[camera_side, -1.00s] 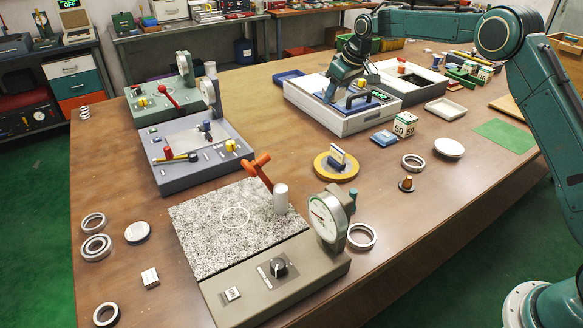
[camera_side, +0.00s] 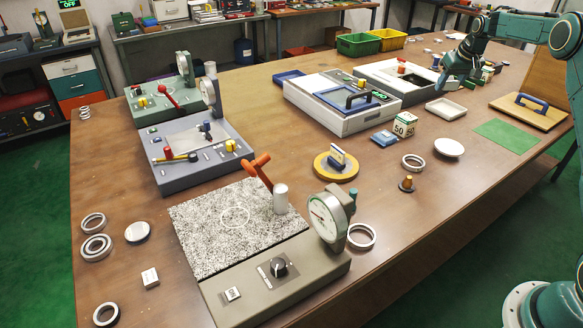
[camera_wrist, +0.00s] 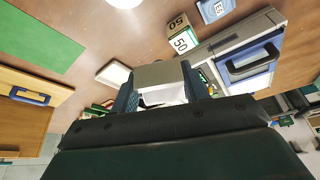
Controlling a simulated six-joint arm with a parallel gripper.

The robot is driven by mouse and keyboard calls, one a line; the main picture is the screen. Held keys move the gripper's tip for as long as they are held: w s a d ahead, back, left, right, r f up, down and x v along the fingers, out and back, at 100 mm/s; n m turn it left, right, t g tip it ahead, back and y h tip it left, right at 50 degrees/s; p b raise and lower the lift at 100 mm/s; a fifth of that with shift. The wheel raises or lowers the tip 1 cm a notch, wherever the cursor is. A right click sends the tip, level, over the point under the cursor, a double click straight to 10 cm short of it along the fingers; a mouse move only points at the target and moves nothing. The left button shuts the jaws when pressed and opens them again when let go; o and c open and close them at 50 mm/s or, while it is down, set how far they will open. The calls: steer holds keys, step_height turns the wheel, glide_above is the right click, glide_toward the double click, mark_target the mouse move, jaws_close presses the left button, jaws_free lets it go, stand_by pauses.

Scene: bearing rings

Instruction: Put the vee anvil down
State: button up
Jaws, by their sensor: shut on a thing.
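My gripper (camera_wrist: 160,86) is shut on a grey block, which I take to be the vee anvil (camera_wrist: 160,73), in the wrist view. A white patch shows between the fingers below the grey face; I cannot tell whether it belongs to the block. In the side view my gripper (camera_side: 440,88) is low at the back right, beside the grey box with a dark opening (camera_side: 378,70). The held block cannot be made out there, and whether it touches anything below cannot be told.
A white tray (camera_side: 446,109) and a white disc (camera_side: 449,147) lie in front of my gripper. A green mat (camera_side: 506,135) lies bare to the right, near a wooden board with a blue handle (camera_side: 530,112). A cube marked 50 (camera_side: 405,125) stands to the left.

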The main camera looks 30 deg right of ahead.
steer(key=s+d+m+h, duration=0.1)
steer(key=s+d+m, duration=0.3)
steer(key=s+d, duration=1.05)
steer(key=shift+g, duration=0.4)
steer(key=shift+w+d+f, duration=0.1)
steer(key=shift+w+f, duration=0.05)
steer(key=shift+f, duration=4.8)
steer(key=shift+w+f, duration=0.1)
steer(key=shift+f, duration=4.85)
steer(key=shift+f, duration=0.1)
steer(key=o, duration=1.3)
steer(key=shift+f, duration=0.1)
steer(key=shift+a+v, duration=0.1)
steer(key=shift+v, duration=3)
steer(key=shift+a+v, duration=0.15)
steer(key=shift+v, duration=2.9)
steer(key=shift+w, duration=0.1)
